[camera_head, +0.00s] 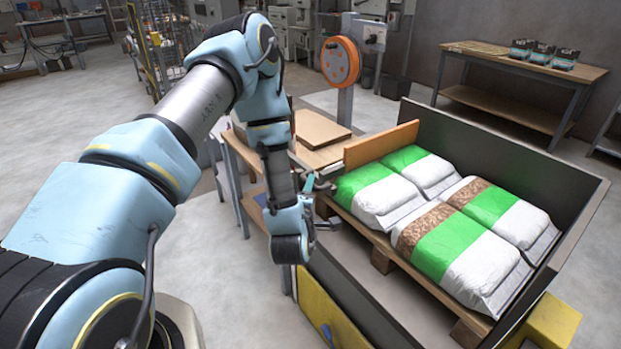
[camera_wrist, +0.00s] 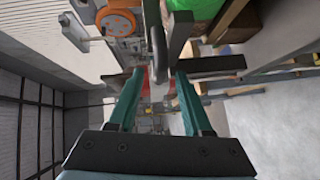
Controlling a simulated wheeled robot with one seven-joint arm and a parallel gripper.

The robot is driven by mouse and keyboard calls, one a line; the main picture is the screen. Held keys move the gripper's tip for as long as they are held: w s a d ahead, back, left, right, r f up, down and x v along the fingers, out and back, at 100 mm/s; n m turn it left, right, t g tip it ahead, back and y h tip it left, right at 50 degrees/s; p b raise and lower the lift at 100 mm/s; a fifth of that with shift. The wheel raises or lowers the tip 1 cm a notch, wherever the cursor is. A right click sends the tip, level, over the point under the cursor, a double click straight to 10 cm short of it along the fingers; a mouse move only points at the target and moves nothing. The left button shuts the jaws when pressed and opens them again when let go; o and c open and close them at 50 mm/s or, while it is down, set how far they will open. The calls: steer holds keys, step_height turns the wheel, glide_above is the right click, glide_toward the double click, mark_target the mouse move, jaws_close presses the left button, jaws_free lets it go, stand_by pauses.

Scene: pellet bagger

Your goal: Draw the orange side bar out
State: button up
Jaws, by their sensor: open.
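An orange board-like bar (camera_head: 382,145) stands on edge along the back left side of the bag pallet in the head view. I take it as the orange side bar. My gripper (camera_head: 312,184) is to the front left of it, apart from it, partly hidden by my wrist. In the wrist view my gripper (camera_wrist: 158,74) has its two teal fingers spread apart. A grey rounded bar (camera_wrist: 157,45) shows between and beyond the fingertips. I cannot tell whether it touches them. The orange bar is not clearly seen in the wrist view.
Green, white and brown bags (camera_head: 440,230) lie on a wooden pallet inside a dark-walled enclosure (camera_head: 500,140). An orange wheel (camera_head: 340,60) on a post stands behind, also in the wrist view (camera_wrist: 117,22). A table (camera_head: 310,130) is beside my arm. Open floor lies at left.

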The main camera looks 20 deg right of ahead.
steer(key=shift+p+x, duration=0.35)
steer(key=shift+x, duration=1.25)
jaws_close()
